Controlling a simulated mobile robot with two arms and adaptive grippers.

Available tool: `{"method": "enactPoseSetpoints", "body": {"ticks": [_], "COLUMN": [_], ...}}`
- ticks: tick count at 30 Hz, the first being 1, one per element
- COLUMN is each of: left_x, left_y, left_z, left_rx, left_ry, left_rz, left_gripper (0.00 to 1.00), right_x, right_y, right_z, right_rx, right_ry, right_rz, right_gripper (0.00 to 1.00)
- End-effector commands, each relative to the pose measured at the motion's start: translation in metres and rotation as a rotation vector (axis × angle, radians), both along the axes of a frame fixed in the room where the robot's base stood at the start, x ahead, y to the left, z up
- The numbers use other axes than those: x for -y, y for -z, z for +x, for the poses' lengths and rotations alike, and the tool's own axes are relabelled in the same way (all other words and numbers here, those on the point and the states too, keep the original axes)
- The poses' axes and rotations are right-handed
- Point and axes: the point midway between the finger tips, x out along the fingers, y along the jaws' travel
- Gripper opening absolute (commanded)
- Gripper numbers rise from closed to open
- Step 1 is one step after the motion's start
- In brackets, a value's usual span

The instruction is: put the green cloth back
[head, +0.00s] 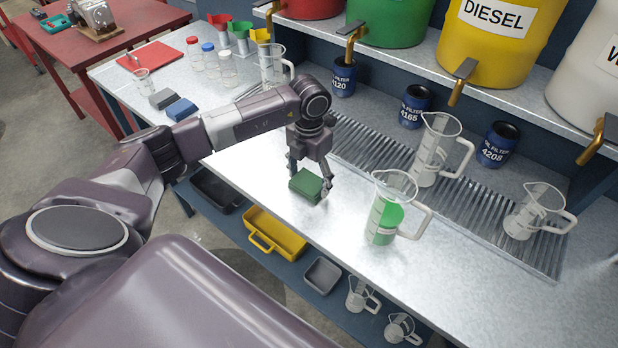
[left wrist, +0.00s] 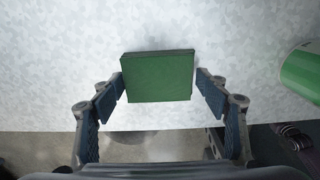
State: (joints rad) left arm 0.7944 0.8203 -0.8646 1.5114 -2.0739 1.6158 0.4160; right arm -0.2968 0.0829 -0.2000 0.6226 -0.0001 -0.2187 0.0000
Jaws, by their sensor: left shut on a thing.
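The green cloth (head: 305,186) is a folded, flat block at the front part of the metal bench top. In the left wrist view the green cloth (left wrist: 158,76) lies between the two finger pads. My left gripper (head: 310,182) points down and is shut on it, with one finger at each side; the left wrist view also shows this gripper (left wrist: 160,92). I cannot tell whether the cloth touches the bench. A grey cloth (head: 163,98) and a blue cloth (head: 181,110) lie side by side at the bench's left end. My right gripper is not in view.
A measuring jug with green liquid (head: 384,220) stands just right of the cloth. More jugs (head: 436,150) and oil filters (head: 412,107) stand behind, by a ribbed drain strip (head: 480,210). A red mat (head: 157,57) and capped bottles (head: 210,55) are at the left end.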

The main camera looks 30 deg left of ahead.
Motion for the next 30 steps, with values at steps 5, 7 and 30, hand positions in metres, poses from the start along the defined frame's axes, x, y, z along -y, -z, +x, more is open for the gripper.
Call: {"method": "enactPoseSetpoints", "body": {"ticks": [5, 7, 30], "left_x": [0.0, 0.0, 0.0], "left_y": [0.003, 0.003, -0.069], "left_z": [0.0, 0.0, 0.002], "left_rx": [0.0, 0.0, 0.007], "left_ry": [0.0, 0.0, 0.001], "left_rz": [0.0, 0.0, -0.001], "left_gripper": [0.75, 0.82, 0.86], "right_x": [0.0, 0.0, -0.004], "right_y": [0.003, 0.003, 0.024], "right_z": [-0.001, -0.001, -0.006], "right_rx": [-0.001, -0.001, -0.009], "right_ry": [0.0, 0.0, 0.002], "right_rz": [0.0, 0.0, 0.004], "right_gripper": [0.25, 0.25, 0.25]}}
